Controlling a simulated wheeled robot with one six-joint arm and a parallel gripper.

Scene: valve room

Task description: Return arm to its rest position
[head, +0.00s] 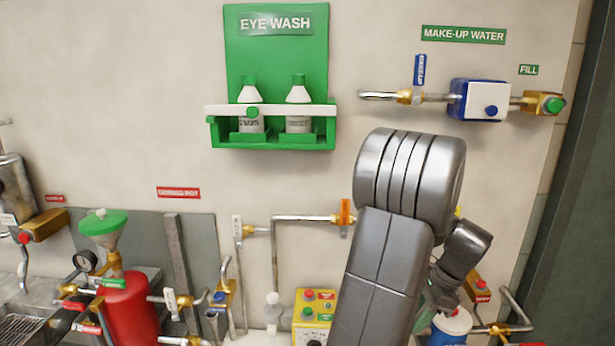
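My grey arm rises in the head view from the lower middle, in front of the wall, with its rounded joint at the top right of centre. It bends down to the right toward a darker link. My gripper's fingers do not show; they are hidden behind the arm or out of frame, so I cannot see whether it holds anything.
A green eye wash station (276,70) with two bottles hangs on the wall. A make-up water pipe with a blue box (477,100) is at upper right. A red vessel (128,308), a yellow control box (314,312) and a blue-and-white container (451,325) stand below.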

